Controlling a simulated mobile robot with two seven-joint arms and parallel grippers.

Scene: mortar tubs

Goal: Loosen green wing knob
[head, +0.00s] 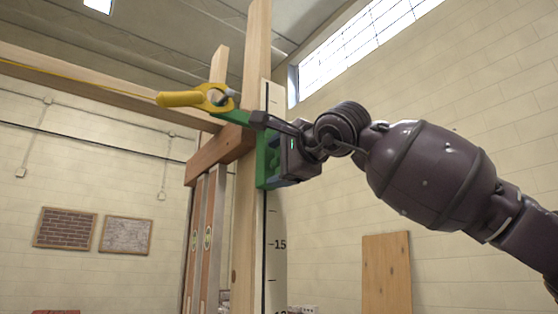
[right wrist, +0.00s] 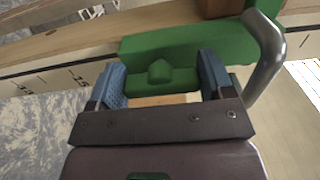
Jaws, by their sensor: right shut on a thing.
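A green bracket (head: 262,165) is fixed to an upright timber post in the head view. In the right wrist view, a green body (right wrist: 185,45) lies across the post. The green wing knob (right wrist: 158,74), with a raised nub in its middle, sits between my blue fingertips. My right gripper (head: 280,158) reaches in from the right at the bracket. In the head view my own gripper hides the knob. My left gripper is not in view.
A yellow clip (head: 185,98) holds a line at the post's upper left. A bent grey metal bar (right wrist: 268,55) stands close to the right finger. A wooden crosspiece (head: 215,155) and spirit levels (head: 205,240) are left of the post. A marked scale strip (head: 276,250) runs down it.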

